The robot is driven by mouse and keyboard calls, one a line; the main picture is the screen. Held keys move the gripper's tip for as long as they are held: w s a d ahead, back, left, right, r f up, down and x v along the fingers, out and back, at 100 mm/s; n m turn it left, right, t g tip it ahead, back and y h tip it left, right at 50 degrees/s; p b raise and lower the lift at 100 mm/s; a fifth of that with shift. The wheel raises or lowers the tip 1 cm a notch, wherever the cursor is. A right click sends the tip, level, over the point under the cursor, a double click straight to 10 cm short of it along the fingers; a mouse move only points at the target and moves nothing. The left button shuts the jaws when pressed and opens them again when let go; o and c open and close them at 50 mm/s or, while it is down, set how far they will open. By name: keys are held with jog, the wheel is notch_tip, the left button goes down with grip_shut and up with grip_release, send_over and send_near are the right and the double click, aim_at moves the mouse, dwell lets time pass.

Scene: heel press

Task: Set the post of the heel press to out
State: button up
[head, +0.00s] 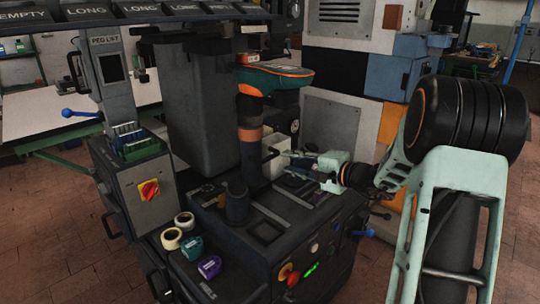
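The heel press (205,110) stands mid-picture as a dark machine with a tall grey body and a flat deck. An upright dark post with an orange band (250,135) rises in front of the body, under a teal and orange top piece (275,78). I cannot tell for certain that it is the post named in the task, or its setting. A short dark cylinder (237,205) stands at its front left. My gripper (287,163), pale green and dark, reaches in from the right. Its fingers look spread and empty, pointing left just right of the post; contact cannot be told.
Tape rolls (172,238) and small green and purple items (209,267) lie on the front-left ledge. A red and yellow switch (149,190) is on the left cabinet. A blue-knobbed lever (364,233) sticks out at the right. A labelled rack (130,12) hangs above.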

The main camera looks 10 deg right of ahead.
aim_at(271, 158)
jog(key=b+x, duration=0.1)
jog(key=x, duration=0.8)
jog(key=shift+w+a, duration=0.1)
jog(key=shift+a, duration=0.05)
jog(key=shift+c, duration=0.5)
grip_shut()
